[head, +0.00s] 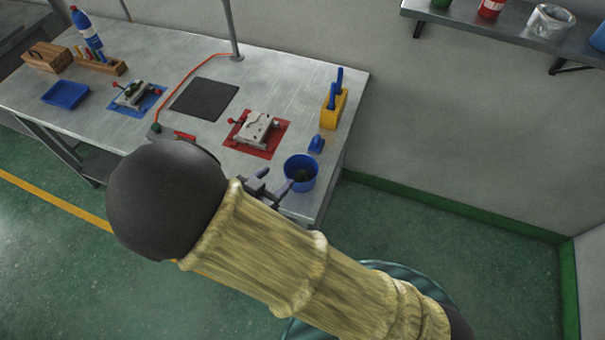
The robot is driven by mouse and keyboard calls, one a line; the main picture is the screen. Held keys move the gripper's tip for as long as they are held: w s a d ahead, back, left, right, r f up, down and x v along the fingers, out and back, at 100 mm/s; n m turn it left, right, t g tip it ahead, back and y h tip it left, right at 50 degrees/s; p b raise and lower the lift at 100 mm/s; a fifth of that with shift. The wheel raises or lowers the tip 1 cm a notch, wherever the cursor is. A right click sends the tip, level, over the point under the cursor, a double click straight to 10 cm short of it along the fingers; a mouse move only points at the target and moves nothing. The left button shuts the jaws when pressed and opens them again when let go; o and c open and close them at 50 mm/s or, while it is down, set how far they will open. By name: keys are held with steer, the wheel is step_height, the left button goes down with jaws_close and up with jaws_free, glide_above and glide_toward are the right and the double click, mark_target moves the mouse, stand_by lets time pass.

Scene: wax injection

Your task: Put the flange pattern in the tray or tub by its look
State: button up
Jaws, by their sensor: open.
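My gripper (274,182) is open, at the near right of the bench, close to the left side of the blue tub (301,160). My arm hides most of it, and I cannot see anything between its fingers. The tub holds something dark at its bottom. The blue tray (66,95) lies empty at the left of the bench. I cannot make out the flange pattern for sure. A small blue piece (316,144) sits behind the tub, but I cannot tell what it is.
A metal die (256,128) sits on a red mat (266,152), another (133,94) on a blue mat. A black mat (204,99) lies between them. A yellow holder (335,108) with blue handles, a bottle (87,32) and a wooden box (47,57) stand on the bench.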

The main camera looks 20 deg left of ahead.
stand_by(0.9)
steer(key=w+d+r+n+g+y, duration=0.1)
steer(key=w+d+r+g+y, duration=0.35)
steer(key=w+d, duration=0.7)
steer(key=s+d+r+g, duration=0.1)
steer(key=s+d+g, duration=0.1)
steer(key=d, duration=0.5)
steer(key=s+d+r+n+g, duration=0.1)
steer(key=s+d+r+g, duration=0.1)
steer(key=s+d, duration=0.2)
steer(key=s+d+r+n+g, duration=0.1)
steer(key=s+d+g, duration=0.1)
steer(key=d, duration=0.9)
steer(key=shift+s+r+h, duration=0.2)
steer(key=shift+s+h, duration=0.15)
steer(key=shift+s, duration=0.15)
